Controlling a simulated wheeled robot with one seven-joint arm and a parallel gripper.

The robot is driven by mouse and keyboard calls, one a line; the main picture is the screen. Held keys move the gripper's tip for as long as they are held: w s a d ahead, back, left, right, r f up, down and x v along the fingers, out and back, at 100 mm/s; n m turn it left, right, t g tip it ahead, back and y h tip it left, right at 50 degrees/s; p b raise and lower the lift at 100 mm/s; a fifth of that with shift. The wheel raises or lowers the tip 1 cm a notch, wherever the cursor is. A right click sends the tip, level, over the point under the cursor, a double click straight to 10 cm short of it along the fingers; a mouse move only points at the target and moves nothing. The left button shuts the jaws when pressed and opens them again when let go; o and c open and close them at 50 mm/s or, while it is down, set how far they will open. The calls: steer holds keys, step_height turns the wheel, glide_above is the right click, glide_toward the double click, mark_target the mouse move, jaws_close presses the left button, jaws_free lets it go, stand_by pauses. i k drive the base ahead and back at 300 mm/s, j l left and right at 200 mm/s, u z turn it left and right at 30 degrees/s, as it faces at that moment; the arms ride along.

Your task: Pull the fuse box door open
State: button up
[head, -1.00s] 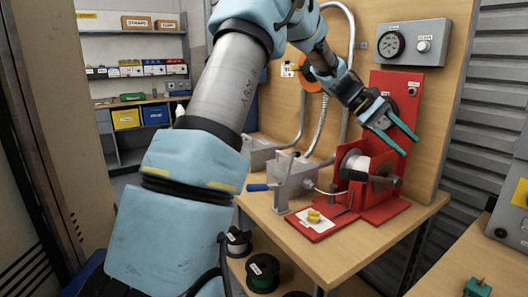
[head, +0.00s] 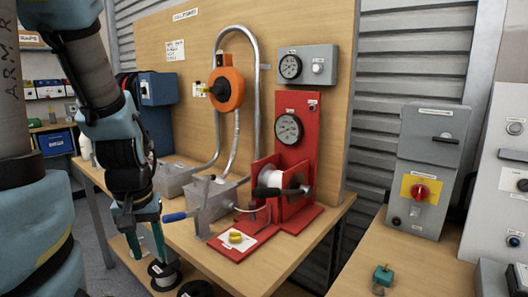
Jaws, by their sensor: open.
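A grey metal box (head: 431,165) stands on the right-hand bench, its front toward me. Its upper front panel has a small dark handle (head: 446,138) and looks closed. Below is a red rotary knob (head: 420,191) on a yellow plate. This looks like the fuse box, but its label is too small to read. My gripper (head: 147,255) hangs on the left with its teal fingers pointing down, in front of the left bench's edge. It is open, seems empty, and is far from the grey box.
The left wooden bench (head: 290,251) carries a red stand (head: 306,160) with a gauge and white spool, and a grey crank device (head: 210,200). A small teal part (head: 383,275) lies on the right-hand bench, before the grey box. Other grey panels (head: 505,180) stand at the right edge.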

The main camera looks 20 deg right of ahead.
mark_target(420, 123)
steer(key=i+j+z, duration=0.15)
steer(key=z, duration=0.65)
